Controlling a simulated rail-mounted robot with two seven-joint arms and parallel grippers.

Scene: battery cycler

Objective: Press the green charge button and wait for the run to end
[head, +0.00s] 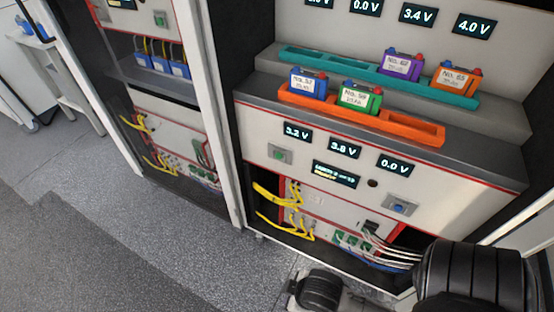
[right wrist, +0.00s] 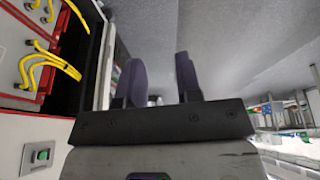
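The green charge button (head: 280,154) sits on a grey plate at the left of the cycler's white front panel. A green button on a grey plate also shows at the lower left of the right wrist view (right wrist: 42,155). A blue button (head: 398,208) is at the panel's right. A small status display (head: 335,174) between them has text too small to read. My right gripper (right wrist: 160,70) has its two dark fingers apart with nothing between them, beside the panel and pointing past it over the floor. My left gripper is not in view.
An orange tray (head: 425,132) above the panel holds a blue battery (head: 308,83) and a green battery (head: 360,98); its right slot is empty. Displays below read 3.2 V, 3.8 V and 0.0 V. A teal tray (head: 310,56) behind holds purple and orange batteries. Yellow cables (head: 270,193) hang below.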

